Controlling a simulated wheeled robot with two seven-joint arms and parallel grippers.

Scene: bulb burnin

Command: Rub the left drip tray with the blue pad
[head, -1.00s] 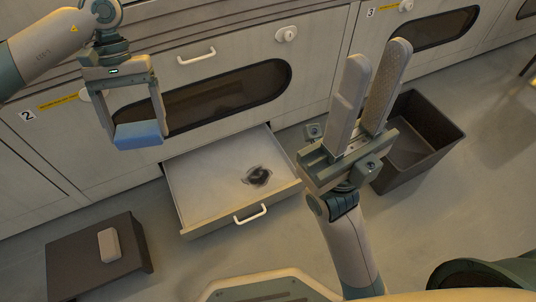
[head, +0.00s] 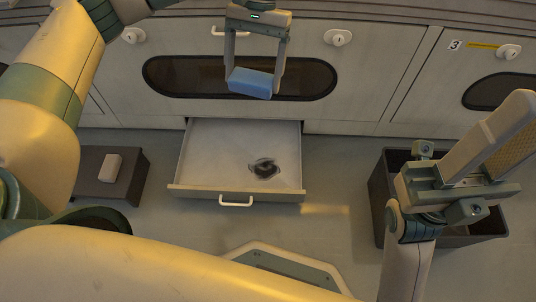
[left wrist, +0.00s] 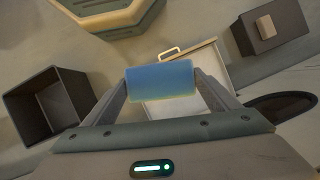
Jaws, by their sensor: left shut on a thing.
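The drip tray (head: 215,150) is pulled out of the cabinet front like a drawer, with a dark smudge (head: 264,168) on its floor right of the middle. It also shows in the left wrist view (left wrist: 215,62), partly hidden behind the pad. My left gripper (head: 251,82) is shut on the blue pad (head: 250,83), which hangs between its fingertips, in the picture above the tray's back edge and apart from it. The pad shows in the left wrist view (left wrist: 160,80) too. My right gripper (head: 500,140) has its fingers apart and empty, at the right of the head view.
A dark open bin (head: 378,205) stands on the floor right of the tray, partly behind my right gripper. A dark box (head: 125,180) with a small pale block (head: 110,167) on top stands left. The tray's white handle (head: 236,202) faces me. Bare floor lies between tray and bin.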

